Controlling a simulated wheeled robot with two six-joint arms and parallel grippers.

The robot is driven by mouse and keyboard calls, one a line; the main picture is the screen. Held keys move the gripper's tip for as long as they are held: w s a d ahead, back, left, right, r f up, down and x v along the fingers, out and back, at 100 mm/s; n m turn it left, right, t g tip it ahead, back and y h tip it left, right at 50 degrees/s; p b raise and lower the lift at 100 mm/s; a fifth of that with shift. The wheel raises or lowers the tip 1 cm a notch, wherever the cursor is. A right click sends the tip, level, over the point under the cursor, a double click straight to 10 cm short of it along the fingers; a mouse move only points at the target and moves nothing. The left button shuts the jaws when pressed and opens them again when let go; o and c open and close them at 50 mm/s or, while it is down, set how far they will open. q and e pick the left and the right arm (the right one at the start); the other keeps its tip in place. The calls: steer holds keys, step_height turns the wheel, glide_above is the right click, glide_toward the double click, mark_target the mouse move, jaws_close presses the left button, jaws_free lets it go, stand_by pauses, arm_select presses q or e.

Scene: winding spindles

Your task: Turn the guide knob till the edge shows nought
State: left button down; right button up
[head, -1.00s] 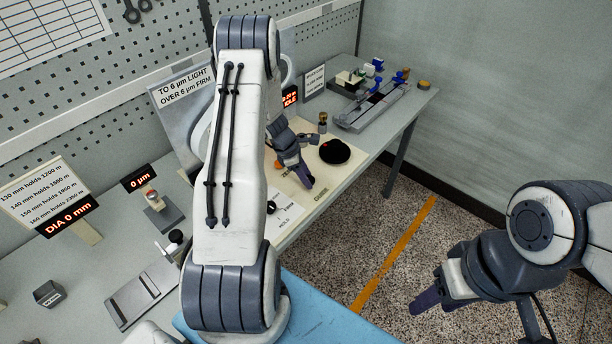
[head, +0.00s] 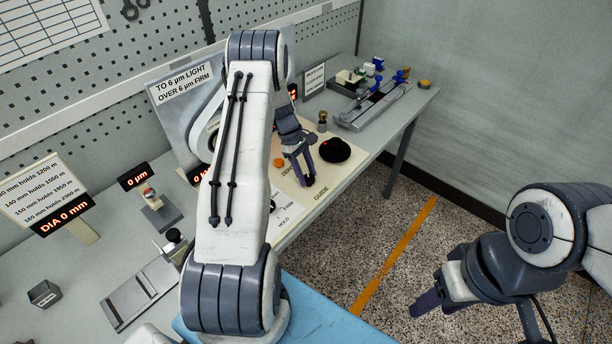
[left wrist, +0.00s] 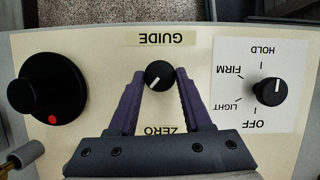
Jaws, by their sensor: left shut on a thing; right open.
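My left gripper (head: 308,184) reaches down over the cream control panel (head: 322,183). In the left wrist view my left gripper (left wrist: 160,77) has its purple fingers on either side of the small black guide knob (left wrist: 160,74), shut on it. The knob's white pointer mark slants toward the lower left in that view, between the upside-down GUIDE (left wrist: 170,39) and ZERO labels. In the head view the fingers hide this knob. A display reading 0 µm (head: 134,176) is lit; another red display (head: 199,174) is mostly hidden by my arm. My right gripper (head: 437,302) is open and empty over the floor.
A large black knob (left wrist: 47,88) with a red dot is left of the guide knob in the wrist view. An OFF/LIGHT/FIRM/HOLD selector (left wrist: 267,88) is right of it. A grey fixture (head: 372,108) stands at the bench's far end.

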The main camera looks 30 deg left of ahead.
arm_select(q)
steer(key=m, duration=0.1)
steer(key=m+g+b, duration=0.1)
steer(key=m, duration=0.2)
steer(key=shift+w+m+g+y+b, duration=0.25)
steer(key=shift+m+g+y+b, duration=0.05)
steer(key=shift+g, duration=0.1)
steer(key=shift+d+m+g+y+b, duration=0.1)
steer(key=shift+m+g+y+b, duration=0.3)
steer(key=shift+m, duration=1.1)
steer(key=shift+c, duration=1.8)
jaws_free()
